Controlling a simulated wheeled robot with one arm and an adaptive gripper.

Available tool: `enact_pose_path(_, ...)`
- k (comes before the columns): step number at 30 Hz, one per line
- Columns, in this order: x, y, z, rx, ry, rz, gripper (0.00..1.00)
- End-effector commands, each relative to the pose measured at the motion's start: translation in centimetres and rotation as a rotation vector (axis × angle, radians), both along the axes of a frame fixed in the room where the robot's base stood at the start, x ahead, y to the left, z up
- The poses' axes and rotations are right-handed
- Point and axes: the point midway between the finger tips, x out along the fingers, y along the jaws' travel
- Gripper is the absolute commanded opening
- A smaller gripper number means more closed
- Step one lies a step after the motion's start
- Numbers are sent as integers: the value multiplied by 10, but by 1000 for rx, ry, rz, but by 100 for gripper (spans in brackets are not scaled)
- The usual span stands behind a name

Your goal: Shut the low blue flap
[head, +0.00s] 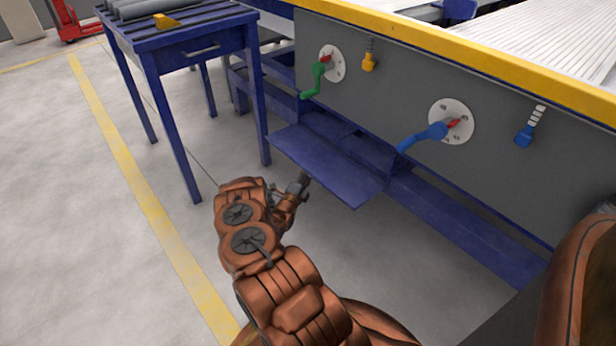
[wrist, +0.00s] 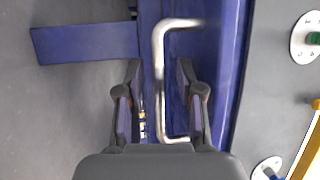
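The low blue flap (head: 325,165) stands open below the grey side panel, sticking out roughly level. In the wrist view the blue flap surface (wrist: 212,75) fills the middle, with a silver bar handle (wrist: 158,80) on it. My gripper (head: 304,179) is at the flap's front edge in the head view. In the wrist view my gripper (wrist: 158,68) is open, with one finger on each side of the handle's long bar. Whether a finger touches the handle cannot be told. The handle is hidden in the head view.
A blue table (head: 200,50) with grey pipes stands at the left, its near leg close to my arm. The panel above the flap carries a green lever (head: 313,85) and a blue lever (head: 420,138).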

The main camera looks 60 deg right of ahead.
Motion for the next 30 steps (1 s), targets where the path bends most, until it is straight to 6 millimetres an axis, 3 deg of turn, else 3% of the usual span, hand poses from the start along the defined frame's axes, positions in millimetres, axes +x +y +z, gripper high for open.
enact_pose_path(7, -1, -1, 0, 0, 1, -1, 37)
enact_pose_path(18, -1, -1, 0, 1, 1, -1, 0)
enact_pose_path(30, -1, 0, 0, 1, 1, -1, 0)
